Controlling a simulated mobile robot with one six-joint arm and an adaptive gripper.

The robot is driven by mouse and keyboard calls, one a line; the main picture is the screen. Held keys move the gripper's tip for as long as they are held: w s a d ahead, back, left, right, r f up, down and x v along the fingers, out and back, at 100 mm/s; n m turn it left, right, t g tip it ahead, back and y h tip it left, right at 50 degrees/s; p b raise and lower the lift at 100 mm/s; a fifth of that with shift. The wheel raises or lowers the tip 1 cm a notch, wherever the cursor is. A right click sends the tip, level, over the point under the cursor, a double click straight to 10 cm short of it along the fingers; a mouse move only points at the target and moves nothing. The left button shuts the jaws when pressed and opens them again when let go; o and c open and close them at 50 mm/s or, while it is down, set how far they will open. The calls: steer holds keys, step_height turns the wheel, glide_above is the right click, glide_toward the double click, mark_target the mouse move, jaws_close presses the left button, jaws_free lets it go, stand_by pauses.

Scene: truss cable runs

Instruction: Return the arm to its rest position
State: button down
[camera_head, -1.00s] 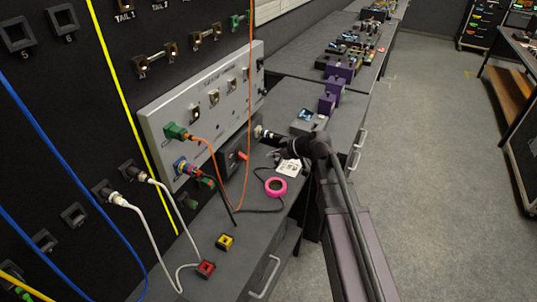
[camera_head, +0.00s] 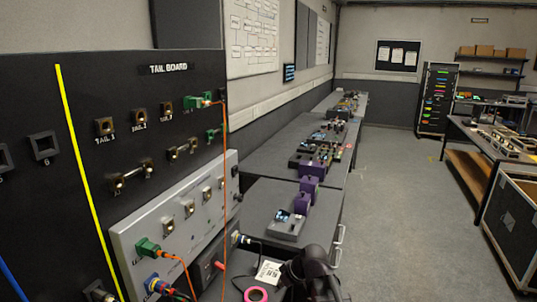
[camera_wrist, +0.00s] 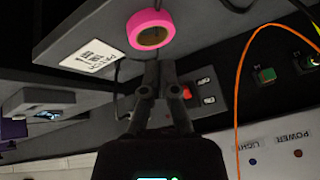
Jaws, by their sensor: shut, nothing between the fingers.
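My gripper (camera_wrist: 160,68) is in the wrist view, its dark fingers shut with their tips together and nothing between them. It appears over the bench, near a pink tape roll (camera_wrist: 150,32) and a white printed card (camera_wrist: 90,57), apart from both. In the head view, part of my dark arm (camera_head: 316,272) shows at the bottom edge, right of the card (camera_head: 268,270) and the tape roll (camera_head: 256,294). The gripper's fingers cannot be made out in that view.
The black tail board (camera_head: 150,100) and a grey connector panel (camera_head: 185,222) with an orange cable (camera_head: 225,150) stand left. Purple blocks (camera_head: 308,188) and a grey device (camera_head: 287,226) sit on the bench. Open floor (camera_head: 405,220) lies right, with a flight case (camera_head: 512,225) beyond.

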steer(key=s+d+f+m+g+h+p, duration=0.1)
steer(key=s+d+m+h, duration=0.5)
steer(key=d, duration=0.8)
steer(key=s+m+g, duration=0.1)
steer(key=s+m, duration=0.1)
steer(key=s, duration=0.2)
steer(key=shift+s+f+m, duration=0.25)
steer(key=shift+s+m, duration=0.05)
steer(key=shift+s, duration=0.05)
